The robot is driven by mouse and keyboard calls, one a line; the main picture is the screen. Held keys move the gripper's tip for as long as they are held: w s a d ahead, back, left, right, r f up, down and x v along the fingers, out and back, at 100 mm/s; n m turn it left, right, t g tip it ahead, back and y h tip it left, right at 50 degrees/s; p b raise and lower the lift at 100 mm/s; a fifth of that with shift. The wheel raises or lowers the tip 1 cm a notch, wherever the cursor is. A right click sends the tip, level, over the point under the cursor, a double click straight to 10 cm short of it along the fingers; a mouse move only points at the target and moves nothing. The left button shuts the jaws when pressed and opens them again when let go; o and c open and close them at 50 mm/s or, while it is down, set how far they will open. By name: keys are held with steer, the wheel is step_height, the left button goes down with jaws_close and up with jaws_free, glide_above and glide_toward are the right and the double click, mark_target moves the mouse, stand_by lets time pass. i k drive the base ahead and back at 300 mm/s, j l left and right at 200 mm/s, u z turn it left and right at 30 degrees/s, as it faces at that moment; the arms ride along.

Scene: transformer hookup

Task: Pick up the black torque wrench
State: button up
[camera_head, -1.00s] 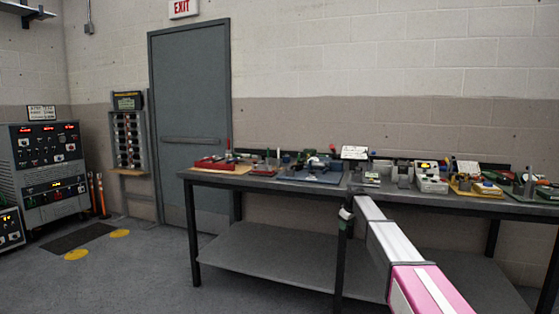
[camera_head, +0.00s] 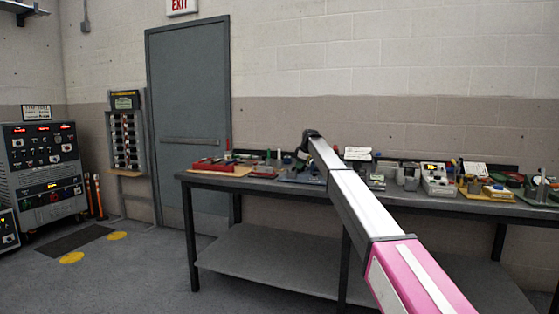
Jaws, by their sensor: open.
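My arm reaches from the lower right up over the workbench. Its dark end, with my gripper (camera_head: 302,156), is small and far off, above the left-middle part of the bench. The fingers are hard to make out against the clutter, but nothing shows held in them. I cannot pick out the black torque wrench among the small tools on the bench; my arm hides part of the bench top.
The long dark workbench (camera_head: 222,181) carries a red tray (camera_head: 213,164), a blue mat (camera_head: 298,177), a white meter box (camera_head: 435,180) and several small tools. A grey door (camera_head: 188,110) stands behind. Control cabinets (camera_head: 45,165) stand at left. Floor before the bench is clear.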

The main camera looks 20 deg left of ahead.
mark_target(286, 160)
steer(key=i+j, duration=0.65)
steer(key=i, duration=0.15)
steer(key=i+j, duration=0.65)
steer(key=i, duration=0.15)
